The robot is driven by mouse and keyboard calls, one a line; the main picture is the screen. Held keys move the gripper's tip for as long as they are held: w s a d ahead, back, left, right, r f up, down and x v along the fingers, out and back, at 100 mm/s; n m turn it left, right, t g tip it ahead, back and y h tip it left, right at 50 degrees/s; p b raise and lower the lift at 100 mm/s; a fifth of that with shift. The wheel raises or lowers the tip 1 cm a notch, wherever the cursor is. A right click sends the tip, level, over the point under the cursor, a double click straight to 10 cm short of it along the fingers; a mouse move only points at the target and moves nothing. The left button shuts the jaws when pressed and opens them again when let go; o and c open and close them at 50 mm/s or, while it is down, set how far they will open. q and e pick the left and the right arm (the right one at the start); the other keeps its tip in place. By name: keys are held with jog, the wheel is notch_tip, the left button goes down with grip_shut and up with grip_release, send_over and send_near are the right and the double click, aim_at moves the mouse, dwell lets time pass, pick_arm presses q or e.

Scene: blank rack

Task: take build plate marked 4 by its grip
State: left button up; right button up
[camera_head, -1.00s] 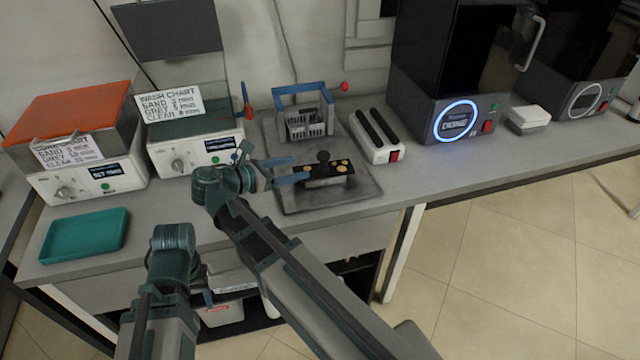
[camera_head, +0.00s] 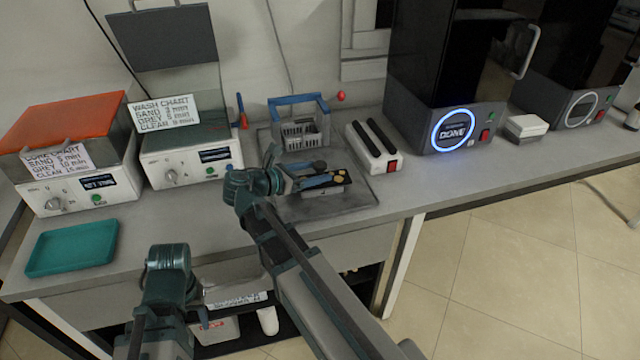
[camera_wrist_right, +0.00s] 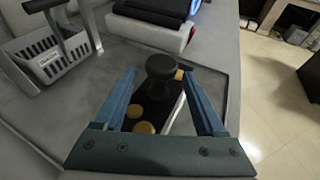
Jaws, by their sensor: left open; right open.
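The build plate (camera_head: 338,181) is a dark plate with gold discs on a light block, on the grey tray (camera_head: 350,205). In the right wrist view its black knob grip (camera_wrist_right: 162,78) stands upright between the blue fingers of my right gripper (camera_wrist_right: 160,95), which is open around it with gaps. Gold discs (camera_wrist_right: 145,127) show on the plate. I cannot read a 4 on it. In the head view my right gripper (camera_head: 305,176) hides part of the plate. My left arm is low at the left; the fingers of its gripper are not clearly seen.
A grey basket with a blue handle (camera_head: 298,100) stands behind the plate. A white stand with two black bars (camera_head: 372,148) is to the right. Wash and cure machines stand at left, a teal tray (camera_head: 72,247) in front. A printer (camera_head: 455,130) reads DONE.

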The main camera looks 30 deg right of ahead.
jog(key=b+x, duration=0.1)
jog(key=x, duration=0.4)
jog(key=shift+d, duration=0.1)
grip_shut()
jog(key=shift+r, duration=0.1)
dwell(1.2)
